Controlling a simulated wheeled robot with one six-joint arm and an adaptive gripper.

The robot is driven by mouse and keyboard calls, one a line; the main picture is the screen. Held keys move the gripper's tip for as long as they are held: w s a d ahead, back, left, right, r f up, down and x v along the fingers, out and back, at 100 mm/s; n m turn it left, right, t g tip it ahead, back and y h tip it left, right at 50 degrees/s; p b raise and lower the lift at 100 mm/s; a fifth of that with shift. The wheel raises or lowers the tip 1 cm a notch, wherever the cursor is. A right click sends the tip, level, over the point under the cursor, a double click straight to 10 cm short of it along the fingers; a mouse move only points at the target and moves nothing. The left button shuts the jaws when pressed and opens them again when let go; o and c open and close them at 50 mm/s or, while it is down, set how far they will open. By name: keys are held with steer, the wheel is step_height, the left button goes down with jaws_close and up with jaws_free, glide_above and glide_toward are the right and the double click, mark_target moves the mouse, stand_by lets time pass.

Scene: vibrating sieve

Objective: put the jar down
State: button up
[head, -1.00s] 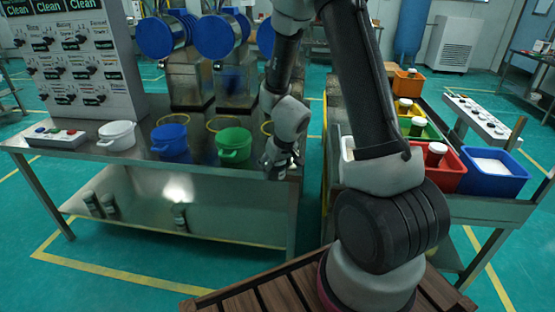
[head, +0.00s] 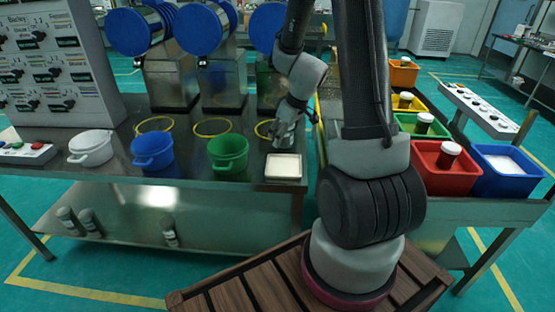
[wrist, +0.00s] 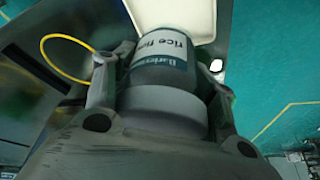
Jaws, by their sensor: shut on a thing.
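My gripper (head: 287,136) is over the right end of the steel table (head: 255,190), just behind a shallow white tray (head: 284,167). In the wrist view my gripper (wrist: 160,95) is shut on a jar (wrist: 163,68), with a finger on each side. A pale tray surface (wrist: 188,18) shows beyond the jar. I cannot tell whether the jar's far end touches anything. In the head view the jar cannot be made out clearly.
White (head: 90,147), blue (head: 153,150) and green (head: 228,153) pots stand left of the tray. Yellow rings lie behind them, below the blue drums (head: 200,30). At right, a cart holds red (head: 440,168), blue (head: 505,170) and green bins. Several jars stand on the lower shelf.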

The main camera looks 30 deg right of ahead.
step_height(320, 180, down, 9)
steer(key=shift+f, duration=0.15)
stand_by(0.4)
steer(key=o, duration=1.2)
steer(key=shift+f, duration=0.1)
steer(key=shift+o, duration=0.2)
